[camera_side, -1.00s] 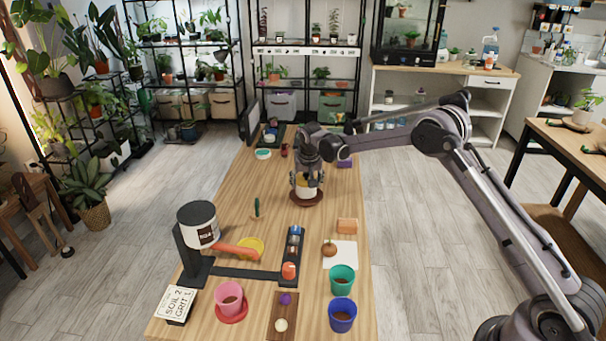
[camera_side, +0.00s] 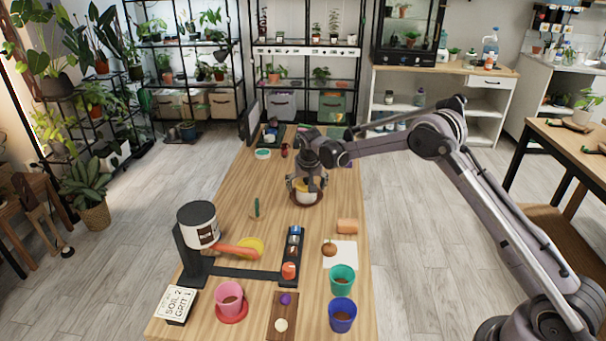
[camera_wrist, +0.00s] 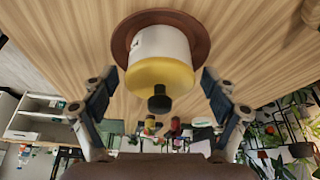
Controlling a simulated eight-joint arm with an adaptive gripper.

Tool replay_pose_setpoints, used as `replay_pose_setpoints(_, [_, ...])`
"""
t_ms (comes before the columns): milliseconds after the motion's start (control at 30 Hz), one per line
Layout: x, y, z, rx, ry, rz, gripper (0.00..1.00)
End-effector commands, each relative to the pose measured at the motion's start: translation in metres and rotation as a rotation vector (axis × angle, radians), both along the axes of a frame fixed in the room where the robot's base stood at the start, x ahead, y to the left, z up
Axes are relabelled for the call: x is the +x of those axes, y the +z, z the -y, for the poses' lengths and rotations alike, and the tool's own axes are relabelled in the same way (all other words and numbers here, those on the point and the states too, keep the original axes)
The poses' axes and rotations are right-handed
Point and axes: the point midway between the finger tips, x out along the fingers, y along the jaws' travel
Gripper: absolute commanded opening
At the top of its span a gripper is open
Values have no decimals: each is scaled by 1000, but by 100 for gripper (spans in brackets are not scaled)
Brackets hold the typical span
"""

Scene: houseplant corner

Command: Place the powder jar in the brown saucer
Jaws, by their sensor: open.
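The powder jar (camera_side: 303,196) is white with a yellow upper part and, in the wrist view (camera_wrist: 161,74), a black knob on top. It stands upright in the brown saucer (camera_side: 319,200). The saucer's rim also shows around the jar's base in the wrist view (camera_wrist: 201,30). My gripper (camera_side: 307,184) is open above and around the jar. In the wrist view its fingers (camera_wrist: 153,88) are on either side of the jar, with clear gaps between them and it.
Toward the front are a dark stand with a white canister (camera_side: 198,225), a green pot (camera_side: 342,281), a blue pot (camera_side: 342,316) and a pink pot (camera_side: 229,297). A small cactus-like item (camera_side: 256,208) is left of the saucer. Bare wood surrounds the saucer.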

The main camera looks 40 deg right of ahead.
Motion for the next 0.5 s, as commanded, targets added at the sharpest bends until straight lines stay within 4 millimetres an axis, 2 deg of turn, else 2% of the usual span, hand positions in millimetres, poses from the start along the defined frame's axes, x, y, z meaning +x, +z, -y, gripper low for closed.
replay_pose_setpoints(167, [-5,16,-4,0,0,0,86])
replay_pose_setpoints(500, [-25,74,-17,0,1,0,86])
